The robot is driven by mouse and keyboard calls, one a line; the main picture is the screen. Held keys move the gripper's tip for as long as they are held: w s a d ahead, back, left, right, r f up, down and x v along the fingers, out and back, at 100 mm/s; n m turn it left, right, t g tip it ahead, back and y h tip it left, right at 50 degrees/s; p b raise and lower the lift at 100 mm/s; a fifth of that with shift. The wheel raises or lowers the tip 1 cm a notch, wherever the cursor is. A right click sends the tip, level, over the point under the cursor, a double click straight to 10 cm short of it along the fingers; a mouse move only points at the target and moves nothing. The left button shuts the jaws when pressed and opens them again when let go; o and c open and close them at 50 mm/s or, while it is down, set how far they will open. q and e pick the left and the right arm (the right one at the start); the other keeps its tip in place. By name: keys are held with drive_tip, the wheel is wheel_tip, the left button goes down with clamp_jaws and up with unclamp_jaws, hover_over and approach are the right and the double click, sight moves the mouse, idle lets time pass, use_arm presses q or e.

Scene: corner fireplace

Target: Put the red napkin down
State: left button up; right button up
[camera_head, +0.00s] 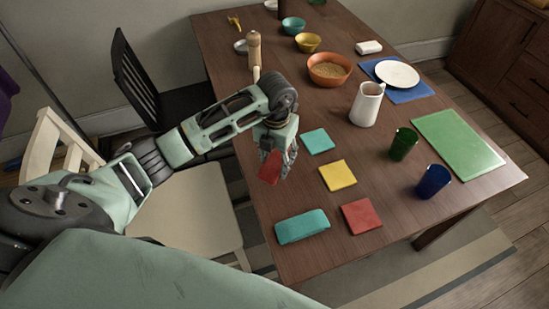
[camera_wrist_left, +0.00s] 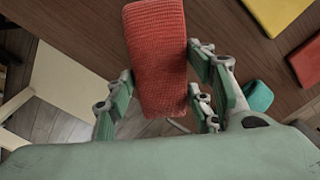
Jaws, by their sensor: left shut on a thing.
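The red napkin (camera_head: 269,168) is a folded, textured cloth. My left gripper (camera_head: 278,164) is shut on it at the table's left edge. In the left wrist view the napkin (camera_wrist_left: 157,50) stands out between the finger pads of the gripper (camera_wrist_left: 160,80), with the brown table (camera_wrist_left: 80,25) behind it. I cannot tell its exact height above the table (camera_head: 290,185). Part of it is hidden behind the fingers in the head view. My right gripper is not in view.
Near the gripper lie a teal square (camera_head: 318,141), a yellow square (camera_head: 338,175), a red square (camera_head: 361,216) and a folded teal cloth (camera_head: 302,226). A white jug (camera_head: 366,104), green cup (camera_head: 403,144) and blue cup (camera_head: 433,181) stand rightward. A cream chair (camera_head: 190,213) stands at the left edge.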

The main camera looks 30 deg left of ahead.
sight(274, 163)
use_arm(q)
drive_tip(key=shift+w+a+f, duration=0.75)
drive_tip(key=shift+w+f, duration=0.05)
drive_tip(key=shift+w, duration=0.05)
wheel_tip(274, 163, down, 3)
drive_tip(key=shift+f+p, duration=0.15)
drive_tip(key=shift+p, duration=0.4)
drive_tip(key=shift+f, duration=0.2)
drive_tip(key=shift+f, duration=0.1)
drive_tip(key=shift+f, duration=0.1)
drive_tip(key=o, duration=1)
drive_tip(key=shift+o, duration=0.2)
